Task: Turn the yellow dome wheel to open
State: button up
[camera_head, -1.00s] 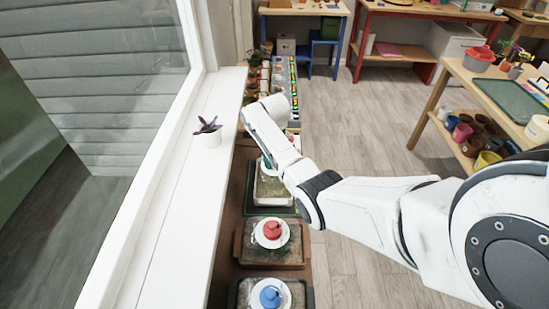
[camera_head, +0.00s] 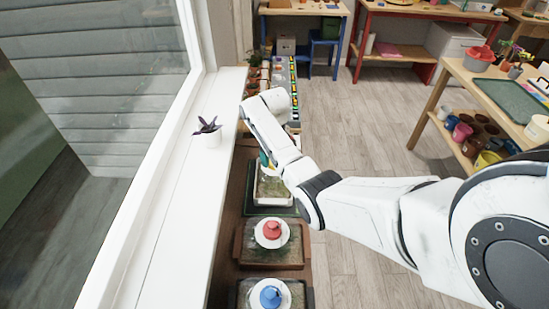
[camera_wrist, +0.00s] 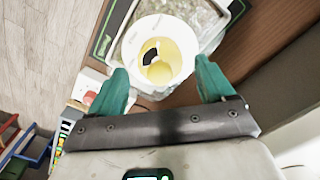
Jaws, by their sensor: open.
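The yellow dome wheel (camera_wrist: 165,62) shows in the wrist view as a yellow disc with a dark mark, inside a white round collar (camera_wrist: 131,44). It sits on a clear-topped tray (camera_wrist: 205,14) with a dark green edge. My gripper (camera_wrist: 160,70) is open, its two teal fingers spread to either side of the near part of the collar. Nothing is held; whether the fingers touch the wheel cannot be told. In the head view my arm mostly hides this wheel, above the tray (camera_head: 272,190).
Nearer trays carry a red wheel (camera_head: 272,230) and a blue wheel (camera_head: 270,297) on white discs. A potted purple plant (camera_head: 208,132) stands on the white windowsill (camera_head: 165,190) to the left. Clear wooden floor (camera_head: 345,130) lies to the right.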

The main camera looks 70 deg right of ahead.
notch_tip(320, 180, up, 9)
jog(key=shift+f+b, duration=0.1)
jog(key=shift+b, duration=0.3)
dwell(0.4)
